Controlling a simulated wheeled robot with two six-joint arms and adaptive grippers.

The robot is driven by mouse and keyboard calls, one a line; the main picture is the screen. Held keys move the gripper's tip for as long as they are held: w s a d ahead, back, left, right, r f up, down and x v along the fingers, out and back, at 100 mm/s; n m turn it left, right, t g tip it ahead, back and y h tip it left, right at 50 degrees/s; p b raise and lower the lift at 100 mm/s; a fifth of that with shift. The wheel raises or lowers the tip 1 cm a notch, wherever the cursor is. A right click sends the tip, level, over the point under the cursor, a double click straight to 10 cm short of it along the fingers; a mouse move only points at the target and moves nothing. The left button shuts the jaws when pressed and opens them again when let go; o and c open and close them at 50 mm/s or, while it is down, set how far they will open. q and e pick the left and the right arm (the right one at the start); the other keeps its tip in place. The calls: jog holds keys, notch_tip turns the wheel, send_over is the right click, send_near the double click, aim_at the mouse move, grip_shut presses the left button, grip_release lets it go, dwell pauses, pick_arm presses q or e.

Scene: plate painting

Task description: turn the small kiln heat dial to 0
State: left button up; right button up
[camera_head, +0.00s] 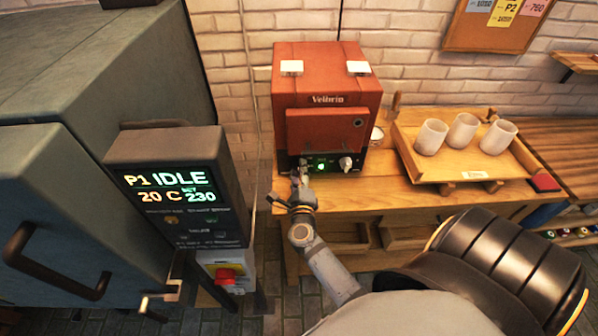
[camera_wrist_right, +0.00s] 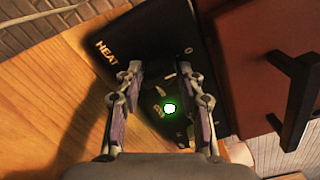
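The small kiln (camera_head: 325,90) is a red box with a black control panel along its lower front. The panel has a lit green light (camera_head: 321,167) and a pale knob (camera_head: 345,163) at its right. My right gripper (camera_head: 301,172) is at the panel's left end. In the right wrist view, its two fingers (camera_wrist_right: 163,108) are apart, with the panel (camera_wrist_right: 150,45) and green light (camera_wrist_right: 169,108) beyond them. The word HEAT shows at the upper left there. I cannot make out the heat dial's pointer, or whether the fingers touch a dial. My left gripper is out of view.
A large grey kiln (camera_head: 60,80) with a lit display (camera_head: 170,190) and red button (camera_head: 226,277) stands at the left. A wooden tray (camera_head: 410,150) with three pale cups is right of the small kiln on the wooden table. A dark handle (camera_wrist_right: 297,95) juts from the red door.

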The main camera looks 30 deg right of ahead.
jog(key=shift+o, duration=1.2)
